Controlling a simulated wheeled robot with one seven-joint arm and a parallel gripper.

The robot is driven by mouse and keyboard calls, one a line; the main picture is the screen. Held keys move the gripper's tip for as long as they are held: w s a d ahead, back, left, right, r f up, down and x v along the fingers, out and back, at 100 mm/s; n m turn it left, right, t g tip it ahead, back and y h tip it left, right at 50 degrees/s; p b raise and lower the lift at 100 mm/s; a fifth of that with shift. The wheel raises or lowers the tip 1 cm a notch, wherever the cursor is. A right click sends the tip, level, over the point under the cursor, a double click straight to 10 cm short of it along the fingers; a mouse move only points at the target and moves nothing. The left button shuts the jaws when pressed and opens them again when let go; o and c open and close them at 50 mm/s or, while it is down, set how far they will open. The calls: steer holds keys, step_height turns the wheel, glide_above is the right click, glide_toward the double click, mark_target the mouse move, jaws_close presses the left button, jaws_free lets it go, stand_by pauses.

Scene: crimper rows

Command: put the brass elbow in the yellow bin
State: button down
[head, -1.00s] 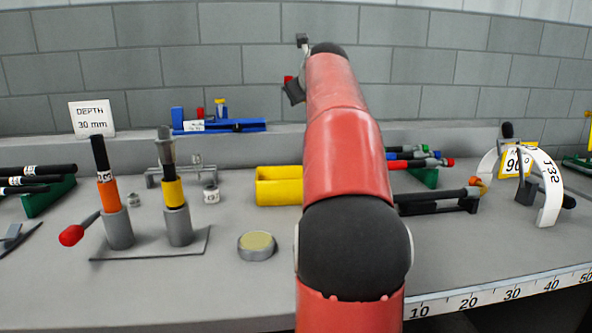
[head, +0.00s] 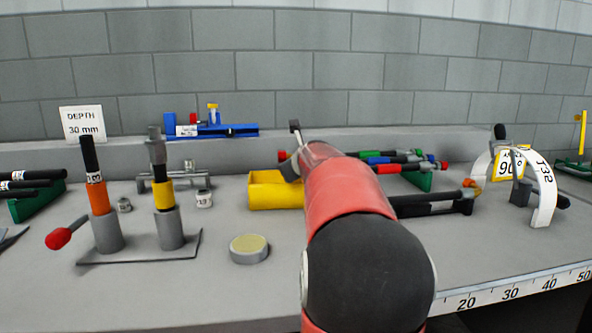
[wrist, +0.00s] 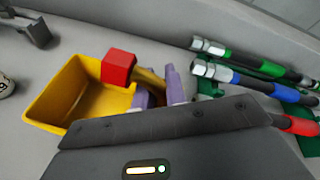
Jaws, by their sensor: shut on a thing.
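The brass elbow (wrist: 150,78) is between the two purple fingertips of my gripper (wrist: 158,92) in the wrist view. A red block-shaped end (wrist: 119,68) shows at its left. My gripper is shut on it and holds it over the right part of the yellow bin (wrist: 52,108). How far it is above the bin floor I cannot tell. In the head view the bin (head: 276,197) stands on the bench just left of my arm. There only a small red piece of the held thing shows; the fingers are hidden. The visible bin inside looks empty.
Several dark tools with coloured bands (wrist: 250,82) lie right of the bin. A grey fixture (head: 175,180) and a small labelled cylinder (head: 204,199) stand to its left. A round tin (head: 249,249) is in front. A blue tool (head: 212,130) lies on the ledge behind.

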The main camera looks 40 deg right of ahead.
steer(key=shift+f+b, duration=0.45)
steer(key=shift+f, duration=0.15)
steer(key=c, duration=1.4)
jaws_free()
steer(key=shift+c, duration=0.2)
steer(key=shift+r+p, duration=0.6)
steer(key=shift+r, duration=0.1)
steer(key=b+v, duration=0.2)
steer(key=v, duration=1)
